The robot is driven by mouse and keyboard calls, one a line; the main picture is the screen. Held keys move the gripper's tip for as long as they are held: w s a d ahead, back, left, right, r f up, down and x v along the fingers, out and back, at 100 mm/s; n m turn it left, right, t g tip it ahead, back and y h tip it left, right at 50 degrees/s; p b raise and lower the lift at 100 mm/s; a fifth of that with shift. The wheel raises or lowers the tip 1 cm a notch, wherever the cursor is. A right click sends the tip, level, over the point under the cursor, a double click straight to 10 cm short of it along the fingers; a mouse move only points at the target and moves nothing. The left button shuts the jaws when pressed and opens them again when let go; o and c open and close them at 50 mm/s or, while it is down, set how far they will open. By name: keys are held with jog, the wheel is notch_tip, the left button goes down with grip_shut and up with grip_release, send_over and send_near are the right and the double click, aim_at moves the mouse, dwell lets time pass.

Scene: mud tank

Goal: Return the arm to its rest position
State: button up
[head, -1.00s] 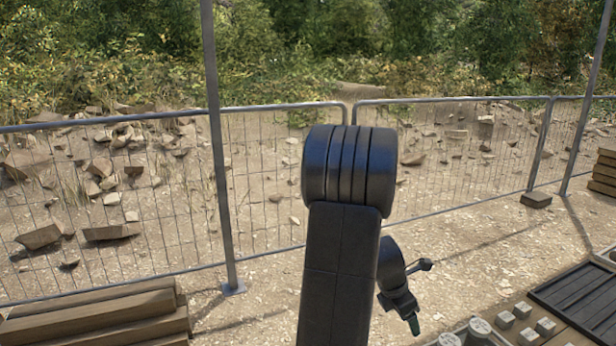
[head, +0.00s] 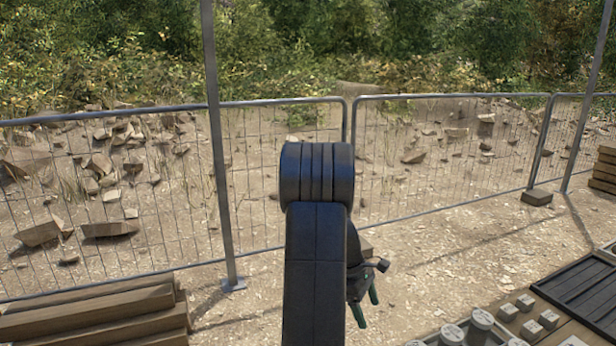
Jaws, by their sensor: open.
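My arm rises in the lower middle of the head view, with its rounded dark joint at the top. My gripper (head: 366,306) shows just right of the arm, low in the picture. Its two green-tipped fingers point down and stand apart, with nothing seen between them. Part of the wrist is hidden behind the arm link. The gripper is over gravel, left of the table and clear of the things on it.
A table (head: 574,322) at the lower right bears several round lidded pots (head: 452,334), small grey blocks (head: 548,319) and a dark ribbed tray (head: 580,289). Stacked timber (head: 95,312) lies at lower left. A mesh fence (head: 440,170) and a pole (head: 217,150) stand behind.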

jog(key=w+a+f+m+g+y+b, duration=0.2)
jog(key=a+f+m+y+b, duration=0.1)
jog(key=a+m, duration=0.7)
jog(key=shift+w+a+f+m+b, duration=0.25)
jog(key=shift+a+f+b, duration=0.2)
jog(key=shift+a+f, duration=0.95)
jog(key=shift+s+a+r, duration=0.1)
jog(key=shift+a+r, duration=0.15)
jog(key=shift+r, duration=0.1)
